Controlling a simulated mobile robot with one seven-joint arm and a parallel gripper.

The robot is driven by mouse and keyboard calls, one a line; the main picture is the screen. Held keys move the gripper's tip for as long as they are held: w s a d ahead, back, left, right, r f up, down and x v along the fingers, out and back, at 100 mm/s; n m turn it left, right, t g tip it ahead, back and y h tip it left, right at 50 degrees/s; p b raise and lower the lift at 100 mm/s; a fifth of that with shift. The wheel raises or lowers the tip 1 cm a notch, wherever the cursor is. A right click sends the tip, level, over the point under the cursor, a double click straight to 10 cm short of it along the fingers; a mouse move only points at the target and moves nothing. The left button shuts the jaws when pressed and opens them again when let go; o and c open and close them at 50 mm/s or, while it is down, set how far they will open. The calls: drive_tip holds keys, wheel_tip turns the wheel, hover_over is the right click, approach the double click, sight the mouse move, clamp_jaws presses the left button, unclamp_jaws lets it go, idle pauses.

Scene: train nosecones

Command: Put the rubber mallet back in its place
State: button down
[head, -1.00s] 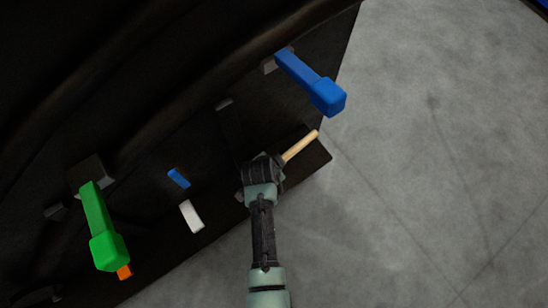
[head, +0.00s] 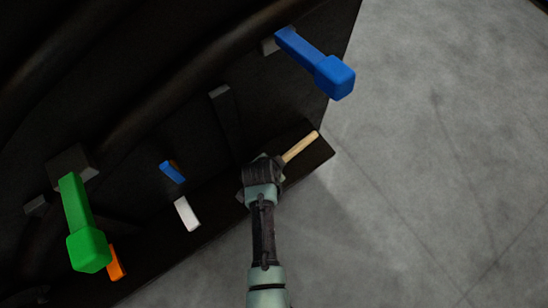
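The rubber mallet shows as a pale wooden handle (head: 301,146) that slants up and right from my gripper. Its head is hidden or blends with the dark gripper. My gripper (head: 262,172) is seen from behind, over the dark ledge, and its fingertips are hidden. The handle keeps the same position against my gripper in both frames while the surroundings shift, so it appears to be held. I cannot tell whether the mallet touches the ledge. No place for the mallet can be made out.
A dark ledge (head: 318,155) runs along the dark console. A blue lever (head: 315,61) sticks out at upper right and a green lever (head: 83,225) at lower left. Grey floor (head: 430,180) is clear at right.

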idle(0.3)
drive_tip(key=c, duration=0.6)
unclamp_jaws()
drive_tip(key=shift+c, duration=0.2)
drive_tip(key=shift+o, duration=0.3)
drive_tip(key=shift+f, duration=0.1)
drive_tip(key=p+v, duration=0.2)
drive_tip(key=v, duration=1.1)
